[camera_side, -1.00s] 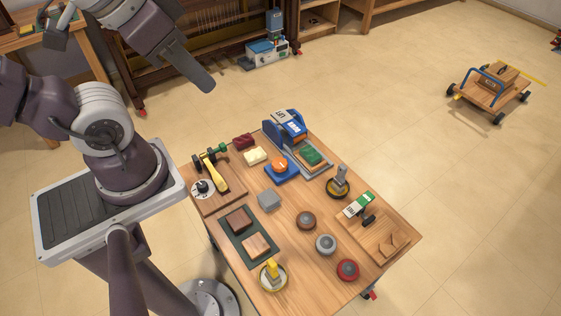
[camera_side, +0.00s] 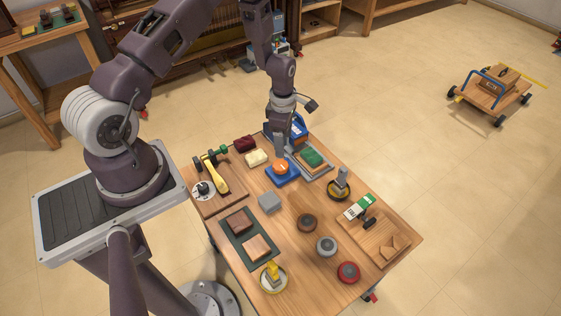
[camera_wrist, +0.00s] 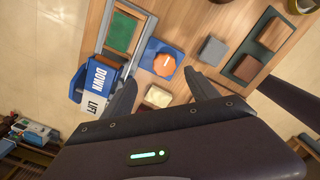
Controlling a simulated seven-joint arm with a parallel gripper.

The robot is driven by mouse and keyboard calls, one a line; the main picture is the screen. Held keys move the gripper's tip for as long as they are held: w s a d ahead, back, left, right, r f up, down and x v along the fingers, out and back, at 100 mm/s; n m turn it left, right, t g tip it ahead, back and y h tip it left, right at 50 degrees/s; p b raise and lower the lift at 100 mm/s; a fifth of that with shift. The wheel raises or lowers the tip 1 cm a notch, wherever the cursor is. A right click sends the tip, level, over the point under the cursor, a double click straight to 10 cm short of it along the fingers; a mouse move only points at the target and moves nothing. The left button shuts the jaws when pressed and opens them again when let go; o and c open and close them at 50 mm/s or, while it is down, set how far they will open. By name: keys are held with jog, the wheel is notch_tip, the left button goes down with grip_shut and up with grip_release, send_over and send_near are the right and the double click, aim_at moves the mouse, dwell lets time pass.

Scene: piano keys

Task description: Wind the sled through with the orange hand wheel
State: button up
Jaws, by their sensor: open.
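The orange hand wheel (camera_side: 281,167) sits on a blue base (camera_side: 281,178) on the work table. In the wrist view the wheel (camera_wrist: 163,65) lies ahead, between the lines of my fingers. My gripper (camera_side: 280,154) is open and empty, pointing down just behind the wheel and apart from it as far as I can tell; it also shows in the wrist view (camera_wrist: 160,77). A blue machine (camera_wrist: 95,90) marked DOWN and LIFT stands beside it, partly hidden by my arm in the side view. A green-topped block (camera_side: 312,157) lies on its grey bed; I cannot tell which part is the sled.
A cream block (camera_side: 256,158) and dark red block (camera_side: 244,144) lie left of the wheel. A grey block (camera_side: 270,201) lies in front. A board with a yellow-handled tool (camera_side: 215,175) is further left. Several round knobs and stamps fill the table's front and right.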

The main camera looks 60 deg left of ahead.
aim_at(280, 164)
jog(key=shift+n, duration=0.6)
jog(key=f, duration=0.6)
jog(key=s+f, duration=0.1)
jog(key=f, duration=0.3)
jog(key=shift+a, duration=0.2)
jog(key=shift+r, duration=0.1)
jog(key=c, duration=1.4)
jog(key=shift+o, duration=0.2)
